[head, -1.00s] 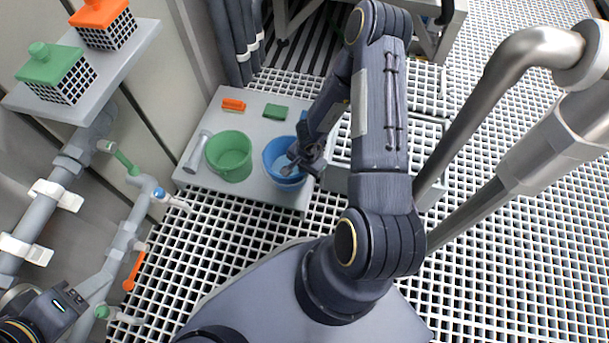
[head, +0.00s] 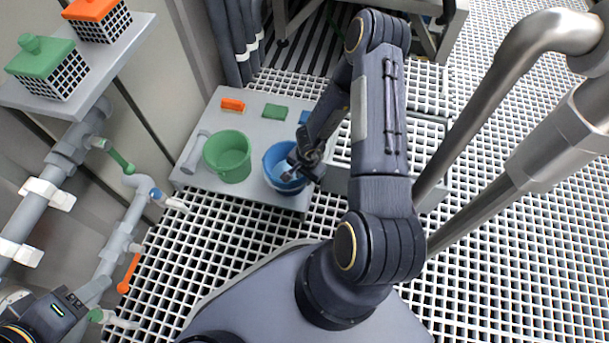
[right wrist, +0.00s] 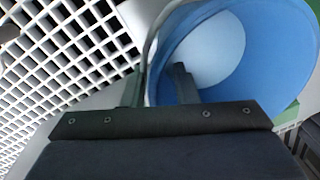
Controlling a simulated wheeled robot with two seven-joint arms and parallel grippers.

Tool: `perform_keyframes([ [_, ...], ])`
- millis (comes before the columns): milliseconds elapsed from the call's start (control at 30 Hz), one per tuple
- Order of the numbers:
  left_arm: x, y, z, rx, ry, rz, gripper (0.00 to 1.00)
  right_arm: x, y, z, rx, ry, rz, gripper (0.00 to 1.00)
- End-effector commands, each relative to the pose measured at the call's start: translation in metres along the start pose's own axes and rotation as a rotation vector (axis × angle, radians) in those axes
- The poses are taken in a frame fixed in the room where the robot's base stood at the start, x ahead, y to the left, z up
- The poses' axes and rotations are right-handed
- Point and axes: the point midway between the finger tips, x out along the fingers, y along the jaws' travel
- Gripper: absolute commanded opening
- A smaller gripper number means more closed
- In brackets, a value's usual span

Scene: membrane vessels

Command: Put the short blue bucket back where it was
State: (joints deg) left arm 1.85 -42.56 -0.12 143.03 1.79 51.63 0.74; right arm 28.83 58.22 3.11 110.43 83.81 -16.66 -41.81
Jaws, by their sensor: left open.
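The short blue bucket (head: 272,162) stands at the right front of a low grey table, right of the green bucket (head: 229,157). My right gripper (head: 294,170) is at its right rim. In the right wrist view the bucket (right wrist: 265,60) opens toward the camera. There the right gripper (right wrist: 158,88) has one finger inside the bucket and one outside, with the wall between. A gap shows between the inner finger and the wall, so it looks open. My left gripper (head: 68,303) is at the bottom left corner, far from the buckets, open and empty.
The grey table (head: 243,195) also bears an orange block (head: 233,105), a green block (head: 275,112) and a grey cylinder (head: 194,151). Pipes with coloured valve handles (head: 129,273) run at left. A thick metal pipe (head: 480,105) rises at right. White grating floor surrounds the table.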

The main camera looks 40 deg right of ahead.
Motion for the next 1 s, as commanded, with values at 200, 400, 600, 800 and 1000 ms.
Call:
perform_keyframes([
  [200,-0.009,0.004,-0.005,0.000,0.000,0.000,0.51,-0.016,-0.001,0.000,-0.001,0.000,0.000,0.27],
  [400,-0.037,0.017,-0.019,0.000,0.000,0.000,0.51,-0.061,-0.001,0.000,-0.002,0.001,-0.001,0.27],
  [600,-0.062,0.028,-0.031,0.000,0.000,0.000,0.51,-0.101,-0.001,0.000,0.000,0.000,-0.001,0.27],
  [800,-0.073,0.034,-0.037,0.000,0.000,0.000,0.51,-0.121,0.000,0.000,-0.001,0.000,0.000,0.27],
  [1000,-0.074,0.034,-0.037,0.000,0.000,0.000,0.51,-0.123,0.000,0.000,0.000,0.000,0.000,0.27],
])
